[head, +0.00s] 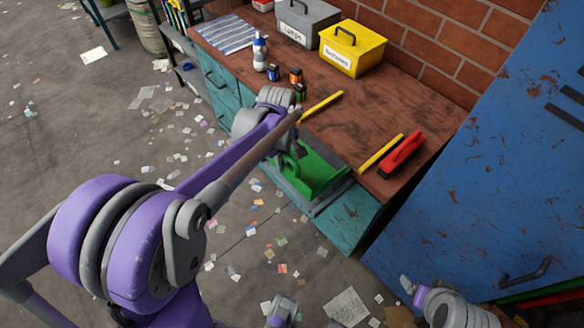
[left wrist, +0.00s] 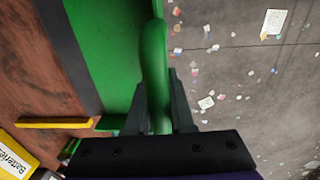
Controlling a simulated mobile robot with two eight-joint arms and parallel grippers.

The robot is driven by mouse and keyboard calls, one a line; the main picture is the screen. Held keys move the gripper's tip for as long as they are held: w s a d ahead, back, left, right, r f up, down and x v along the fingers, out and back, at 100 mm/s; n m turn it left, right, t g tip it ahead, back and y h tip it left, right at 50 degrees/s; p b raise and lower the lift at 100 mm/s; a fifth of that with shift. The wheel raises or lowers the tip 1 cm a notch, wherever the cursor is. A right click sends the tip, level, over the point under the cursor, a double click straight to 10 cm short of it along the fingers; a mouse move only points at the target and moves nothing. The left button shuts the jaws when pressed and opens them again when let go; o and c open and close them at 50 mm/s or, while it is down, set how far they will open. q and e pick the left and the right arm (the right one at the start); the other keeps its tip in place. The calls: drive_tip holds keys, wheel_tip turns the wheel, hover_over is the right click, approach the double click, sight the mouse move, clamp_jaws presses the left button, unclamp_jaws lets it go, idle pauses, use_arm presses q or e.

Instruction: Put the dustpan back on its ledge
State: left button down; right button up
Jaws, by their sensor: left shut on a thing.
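The green dustpan (head: 318,172) is at the front edge of the wooden workbench, partly hidden by my left arm. A grey ledge (head: 327,203) shows just below it at the bench front; I cannot tell whether they touch. My left gripper (head: 287,160) is shut on the dustpan's handle. In the left wrist view the green handle (left wrist: 153,60) runs between the fingers of my left gripper (left wrist: 160,105), with the dustpan's green body (left wrist: 105,45) beside it. Parts of my right arm show at the bottom of the head view, but its fingertips cannot be made out.
The workbench (head: 375,115) holds yellow bars (head: 381,154), a red tool (head: 401,155), a yellow box (head: 352,48), a grey box (head: 303,22) and a bottle (head: 260,52). A blue cabinet (head: 490,150) stands at the right. Paper scraps litter the floor.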

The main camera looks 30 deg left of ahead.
sight(284, 172)
use_arm(q)
wheel_tip(284, 172, down, 2)
drive_tip(key=shift+f, duration=1.95)
drive_tip(key=shift+b, duration=0.3)
drive_tip(key=c, duration=0.8)
unclamp_jaws()
drive_tip(key=shift+r, duration=0.1)
